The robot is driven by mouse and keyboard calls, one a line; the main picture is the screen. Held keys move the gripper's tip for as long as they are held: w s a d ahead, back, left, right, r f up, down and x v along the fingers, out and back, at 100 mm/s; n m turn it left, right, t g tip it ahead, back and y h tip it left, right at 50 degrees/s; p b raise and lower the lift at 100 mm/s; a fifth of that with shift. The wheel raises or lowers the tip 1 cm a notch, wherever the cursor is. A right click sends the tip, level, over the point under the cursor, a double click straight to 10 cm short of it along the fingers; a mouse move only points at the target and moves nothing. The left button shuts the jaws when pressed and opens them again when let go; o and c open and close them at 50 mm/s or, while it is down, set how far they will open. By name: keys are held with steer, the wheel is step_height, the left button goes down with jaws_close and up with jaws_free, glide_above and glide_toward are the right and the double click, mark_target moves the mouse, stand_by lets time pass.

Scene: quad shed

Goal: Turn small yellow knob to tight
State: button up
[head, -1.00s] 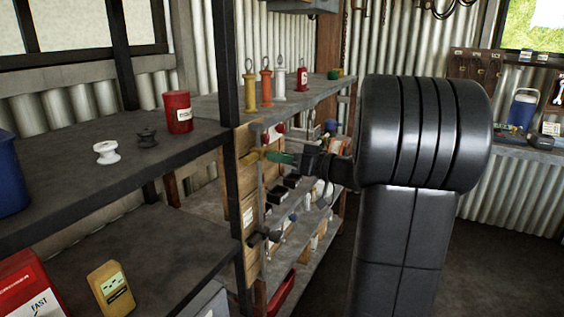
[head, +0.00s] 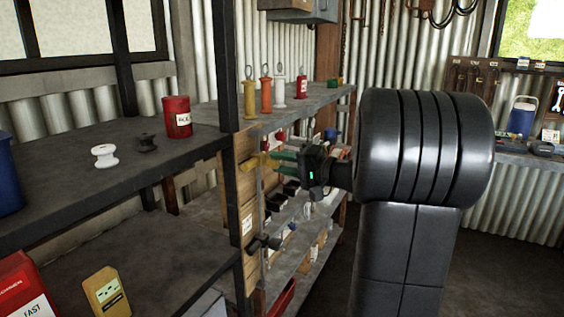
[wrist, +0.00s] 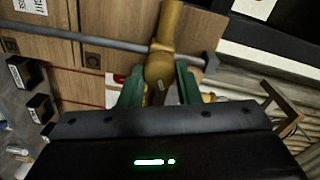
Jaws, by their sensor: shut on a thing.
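The small yellow knob (wrist: 159,70) sits between the two green fingers of my gripper (wrist: 160,88) in the wrist view, with a yellow stem (wrist: 168,27) running up from it. My gripper is shut on the knob, and the fingers hide part of its sides. In the head view the yellow knob (head: 262,160) stands out from a wooden board on the shelf's side. My gripper (head: 282,162) reaches it from the right. I cannot read any tight mark or tell the knob's angle.
A grey rod (wrist: 90,39) crosses the wooden board close to the knob. A dark clamp-like fitting (head: 263,243) is lower on the board. Dark shelf posts (head: 232,150) stand at left. A red can (head: 177,118) and spools are on the left shelf. Open floor lies at right.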

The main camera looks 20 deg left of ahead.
steer(key=m+p, duration=0.2)
steer(key=m, duration=0.2)
steer(key=shift+m, duration=0.4)
steer(key=shift+f, duration=0.1)
stand_by(0.3)
steer(key=o, duration=1)
steer(key=d, duration=0.4)
steer(key=d+b, duration=0.1)
steer(key=d, duration=0.4)
steer(key=s+d, duration=0.1)
steer(key=d, duration=0.3)
steer(key=shift+d+r, duration=0.2)
steer(key=shift+d, duration=0.2)
steer(key=shift+a, duration=0.15)
